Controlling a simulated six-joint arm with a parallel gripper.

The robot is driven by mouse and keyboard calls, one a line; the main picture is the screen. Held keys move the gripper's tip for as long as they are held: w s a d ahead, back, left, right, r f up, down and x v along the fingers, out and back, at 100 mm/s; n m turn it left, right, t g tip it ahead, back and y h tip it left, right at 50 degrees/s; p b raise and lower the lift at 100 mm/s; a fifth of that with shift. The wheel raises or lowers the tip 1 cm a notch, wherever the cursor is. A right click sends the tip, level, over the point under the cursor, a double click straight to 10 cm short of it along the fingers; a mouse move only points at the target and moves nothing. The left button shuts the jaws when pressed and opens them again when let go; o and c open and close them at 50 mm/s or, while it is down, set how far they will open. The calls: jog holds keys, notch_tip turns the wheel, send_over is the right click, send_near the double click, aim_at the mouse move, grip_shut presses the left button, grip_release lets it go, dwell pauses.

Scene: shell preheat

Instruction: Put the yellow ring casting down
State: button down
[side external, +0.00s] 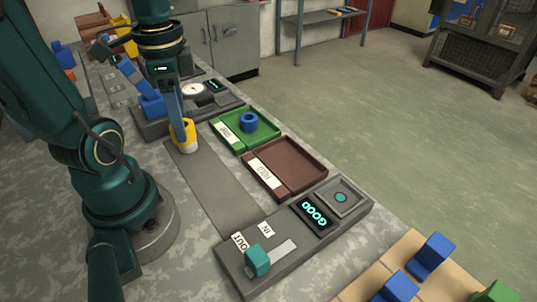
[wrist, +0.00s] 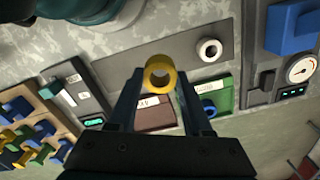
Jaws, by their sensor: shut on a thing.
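The yellow ring casting (wrist: 160,88) is held between the fingertips of my gripper (wrist: 159,74), which is shut on it. In the side view the yellow ring (side external: 190,130) is above the far end of the grey strip, and my gripper (side external: 182,125) partly hides it. A white ring (wrist: 201,50) lies on the grey strip (wrist: 125,70). In the side view the white ring (side external: 186,149) shows just below the yellow one. I cannot tell the exact gap between the two rings.
A green tray (side external: 236,145) with a blue ring (side external: 249,122) and an empty brown HOLD tray (side external: 296,185) stand beside the strip. A gauge unit with a GOOD display (side external: 314,214) and a teal IN/OUT slider (side external: 257,261) is nearer. The strip's near part is clear.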

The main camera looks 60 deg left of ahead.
jog(key=w+a+r+m, duration=0.2)
jog(key=w+r+m, duration=0.4)
jog(key=w+m, duration=0.15)
jog(key=w+d+m, duration=0.6)
jog(key=w+m, duration=0.2)
jog(key=w+d+f, duration=0.1)
jog(key=d+f, duration=0.2)
jog(key=d, duration=0.3)
jog(key=w+d+f+m, duration=0.1)
jog(key=d+f, duration=0.1)
jog(key=d, duration=0.4)
jog(key=w+d+f+m, duration=0.1)
jog(key=d+f, duration=0.2)
jog(key=d, duration=0.3)
jog(key=shift+f+m, duration=0.25)
jog(key=shift+f, duration=0.1)
jog(key=shift+d+f, duration=0.15)
jog(key=shift+d, duration=0.05)
jog(key=shift+d+f, duration=0.1)
jog(key=shift+f, duration=1.9)
jog(key=shift+f, duration=0.15)
